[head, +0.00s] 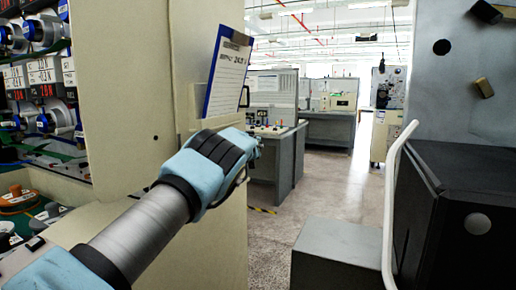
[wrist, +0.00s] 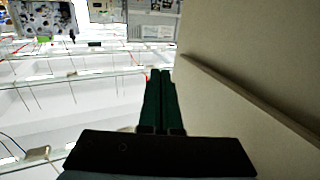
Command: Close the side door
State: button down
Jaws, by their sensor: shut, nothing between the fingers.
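A tall beige panel, which looks like the side door (head: 228,215), stands in the middle left of the head view with a blue clipboard of paper (head: 228,72) on it. It appears swung out beside another beige panel (head: 120,95). My gripper (head: 257,148) is at the panel's right edge, largely hidden by my own blue wrist. In the wrist view my gripper's dark green fingers (wrist: 159,80) are together and empty. A beige surface with a raised ridge (wrist: 245,98) lies close to their right. I cannot tell whether they touch it.
Shelves of spools and wires (head: 45,75) fill the left. A grey box (head: 338,252) stands low on the floor, and a dark cabinet (head: 465,215) with a white bar (head: 391,195) is at the right. Open floor (head: 335,200) runs back to grey workbenches (head: 330,127).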

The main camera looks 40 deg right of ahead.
jog(key=s+d+b, duration=0.1)
jog(key=s+d, duration=0.3)
jog(key=s, duration=0.5)
jog(key=shift+s+d, duration=0.25)
jog(key=shift+s, duration=0.05)
